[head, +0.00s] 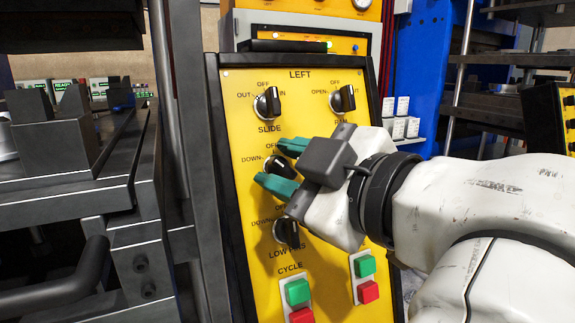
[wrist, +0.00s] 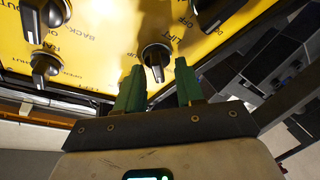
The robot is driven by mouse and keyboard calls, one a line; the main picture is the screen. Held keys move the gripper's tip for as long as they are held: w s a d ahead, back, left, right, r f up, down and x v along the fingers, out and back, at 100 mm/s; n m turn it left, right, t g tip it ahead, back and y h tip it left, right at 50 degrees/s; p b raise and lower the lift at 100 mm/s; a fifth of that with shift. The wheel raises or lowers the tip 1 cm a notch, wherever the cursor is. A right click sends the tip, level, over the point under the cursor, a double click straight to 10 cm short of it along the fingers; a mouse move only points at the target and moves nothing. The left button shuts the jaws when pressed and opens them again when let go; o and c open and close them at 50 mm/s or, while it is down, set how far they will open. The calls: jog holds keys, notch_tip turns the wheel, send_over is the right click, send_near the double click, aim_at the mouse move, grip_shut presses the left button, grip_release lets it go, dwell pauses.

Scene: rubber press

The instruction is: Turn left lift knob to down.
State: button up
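The lift knob (head: 281,167) is a black rotary knob on the yellow panel (head: 240,215). In the head view, "OFF" is printed above it and "DOWN" to its left. My gripper (head: 268,161) is at the knob with its two teal fingers spread, one above and one below it in that view. In the wrist view, the lift knob (wrist: 155,57) shows between and just past the fingertips of my gripper (wrist: 159,67), with a gap to the right finger. I cannot tell whether a finger touches it. The knob's exact setting is unclear; my gripper partly covers the surrounding labels.
Green (head: 297,291) and red (head: 302,315) buttons are lower down. Dark press metalwork (head: 75,175) stands left of the panel.

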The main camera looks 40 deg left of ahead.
jog(key=s+d+r, duration=0.1)
jog(key=d, duration=0.9)
jog(key=shift+s+d+b, duration=0.25)
jog(key=shift+d+b, duration=0.05)
jog(key=shift+b, duration=0.15)
